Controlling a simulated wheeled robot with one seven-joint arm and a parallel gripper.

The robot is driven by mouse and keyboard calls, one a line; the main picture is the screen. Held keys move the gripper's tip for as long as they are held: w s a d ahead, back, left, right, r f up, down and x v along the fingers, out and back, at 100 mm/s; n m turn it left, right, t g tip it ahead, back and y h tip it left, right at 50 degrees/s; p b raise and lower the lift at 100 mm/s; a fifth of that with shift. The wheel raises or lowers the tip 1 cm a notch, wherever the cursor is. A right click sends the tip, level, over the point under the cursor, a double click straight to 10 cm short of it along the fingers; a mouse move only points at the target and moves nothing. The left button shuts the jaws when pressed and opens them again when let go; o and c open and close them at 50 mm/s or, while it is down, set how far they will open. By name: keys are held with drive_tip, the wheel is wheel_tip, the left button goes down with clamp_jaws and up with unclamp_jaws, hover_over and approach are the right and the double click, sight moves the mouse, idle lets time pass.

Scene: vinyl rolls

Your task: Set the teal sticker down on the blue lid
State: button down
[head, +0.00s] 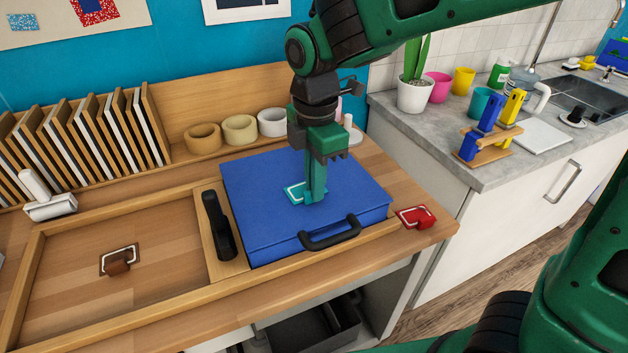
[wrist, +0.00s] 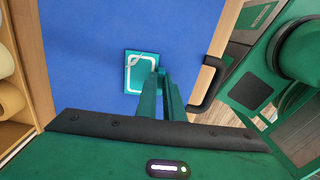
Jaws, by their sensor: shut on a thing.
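The teal sticker (head: 293,192) is a small flat square with a white outline. It is at the fingertips of my gripper (head: 313,196), over the middle of the blue lid (head: 260,215). In the wrist view the teal sticker (wrist: 133,72) shows beside the closed fingers (wrist: 160,78), with the blue lid (wrist: 85,50) behind it. My gripper points down and is shut on the sticker's edge. I cannot tell whether the sticker touches the lid or hovers just above it. The lid has a black handle (head: 330,236) at its front edge.
A red sticker (head: 416,217) lies on the wood right of the lid. A brown sticker (head: 119,261) lies in the left wooden tray. A black handle (head: 218,225) stands left of the lid. Tape rolls (head: 240,129) line the back. A white roller (head: 45,197) is far left.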

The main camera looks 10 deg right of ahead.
drive_tip(key=shift+f, duration=0.1)
drive_tip(key=c, duration=0.6)
unclamp_jaws()
drive_tip(key=shift+r, duration=4.55)
